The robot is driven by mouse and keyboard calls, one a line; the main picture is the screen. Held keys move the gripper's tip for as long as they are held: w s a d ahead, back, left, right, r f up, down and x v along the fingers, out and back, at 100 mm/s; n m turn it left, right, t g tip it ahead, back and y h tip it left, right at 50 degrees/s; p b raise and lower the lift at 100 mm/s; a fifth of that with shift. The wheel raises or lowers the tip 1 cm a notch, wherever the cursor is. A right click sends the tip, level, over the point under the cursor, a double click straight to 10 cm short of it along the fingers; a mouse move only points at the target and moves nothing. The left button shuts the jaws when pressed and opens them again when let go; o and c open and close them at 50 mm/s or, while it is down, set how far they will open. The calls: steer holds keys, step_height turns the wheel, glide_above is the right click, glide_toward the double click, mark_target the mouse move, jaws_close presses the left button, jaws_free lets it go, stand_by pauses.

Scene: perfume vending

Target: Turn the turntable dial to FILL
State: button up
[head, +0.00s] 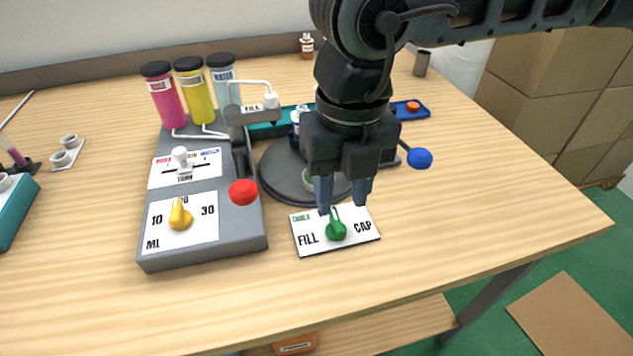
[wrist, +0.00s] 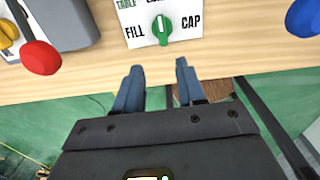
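The turntable dial is a green knob (head: 336,230) on a small white plate (head: 310,248) at the table's front, lettered FILL on the left and CAP on the right. Its pointer stands roughly upright, between the two words, at a top label that is partly hidden. The green knob also shows at the top of the wrist view (wrist: 162,28). My gripper (head: 343,204) is open and empty, pointing down just above and behind the knob in the head view. In the wrist view its fingertips (wrist: 160,67) are apart, with the knob beyond them. The dark round turntable (head: 280,178) is partly hidden behind my gripper.
A grey dispenser (head: 205,250) with a yellow dial (head: 180,218), a white lever (head: 180,158) and a red ball knob (head: 243,192) stands close on the left. A blue ball (head: 420,158) is on the right. The table's front right is clear.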

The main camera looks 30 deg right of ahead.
mark_target(339, 227)
steer(key=shift+w+d, duration=0.35)
steer(key=shift+d, duration=0.05)
steer(key=shift+w+f, duration=0.1)
steer(key=shift+f, duration=3.75)
jaws_close()
